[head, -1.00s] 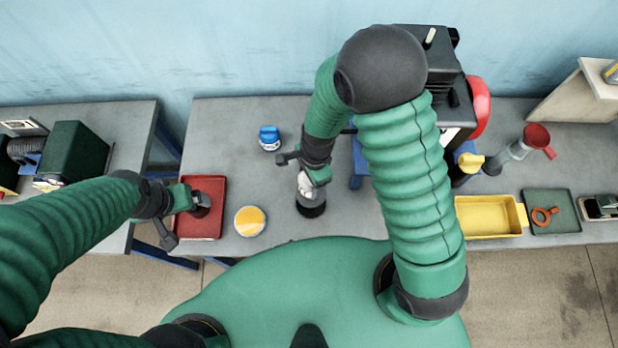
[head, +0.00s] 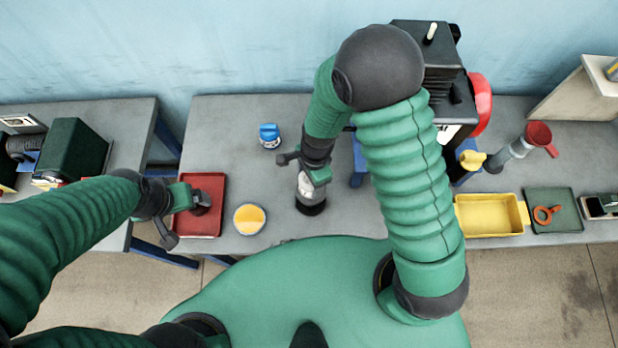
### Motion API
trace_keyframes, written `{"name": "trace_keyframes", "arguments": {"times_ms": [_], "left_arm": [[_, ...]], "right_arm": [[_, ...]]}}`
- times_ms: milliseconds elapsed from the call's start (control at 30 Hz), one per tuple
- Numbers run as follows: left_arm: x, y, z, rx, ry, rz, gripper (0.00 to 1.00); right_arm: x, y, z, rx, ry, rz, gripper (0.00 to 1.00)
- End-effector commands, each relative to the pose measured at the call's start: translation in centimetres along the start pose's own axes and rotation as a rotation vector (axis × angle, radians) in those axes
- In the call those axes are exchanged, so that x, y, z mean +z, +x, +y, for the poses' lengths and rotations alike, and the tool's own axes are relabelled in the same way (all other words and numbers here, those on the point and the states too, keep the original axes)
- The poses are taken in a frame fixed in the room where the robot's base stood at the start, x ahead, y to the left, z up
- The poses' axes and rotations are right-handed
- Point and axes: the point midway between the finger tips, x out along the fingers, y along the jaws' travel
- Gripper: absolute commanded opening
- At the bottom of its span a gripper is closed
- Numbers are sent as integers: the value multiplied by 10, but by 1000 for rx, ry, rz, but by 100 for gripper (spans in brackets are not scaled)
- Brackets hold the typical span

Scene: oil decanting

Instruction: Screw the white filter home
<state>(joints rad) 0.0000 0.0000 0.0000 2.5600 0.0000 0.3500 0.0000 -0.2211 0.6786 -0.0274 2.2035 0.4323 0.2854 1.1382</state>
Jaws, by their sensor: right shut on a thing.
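The white filter (head: 309,189) is a pale cylinder near the front edge of the bench, mostly under my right gripper. A dark round base (head: 311,208) shows directly below it; I cannot tell whether the two are fully seated together. My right gripper (head: 310,179) is shut on the white filter from above. My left gripper (head: 193,199) is over the red tray (head: 207,224), beside or on a small dark round piece (head: 201,203). The view does not show whether its jaws are open.
A blue-and-white filter (head: 269,136) stands behind, and a bowl of yellow liquid (head: 249,219) sits left of the white filter.

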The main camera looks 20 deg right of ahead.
Motion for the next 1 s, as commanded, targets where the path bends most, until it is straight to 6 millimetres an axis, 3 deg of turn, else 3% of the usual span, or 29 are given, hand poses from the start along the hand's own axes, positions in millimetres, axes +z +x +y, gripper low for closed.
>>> {"name": "trace_keyframes", "arguments": {"times_ms": [733,1000], "left_arm": [[3,13,0,0,0,0,90],[3,12,0,0,0,0,90]], "right_arm": [[-2,20,0,0,0,0,16],[-2,18,0,-1,7,-1,16]]}}
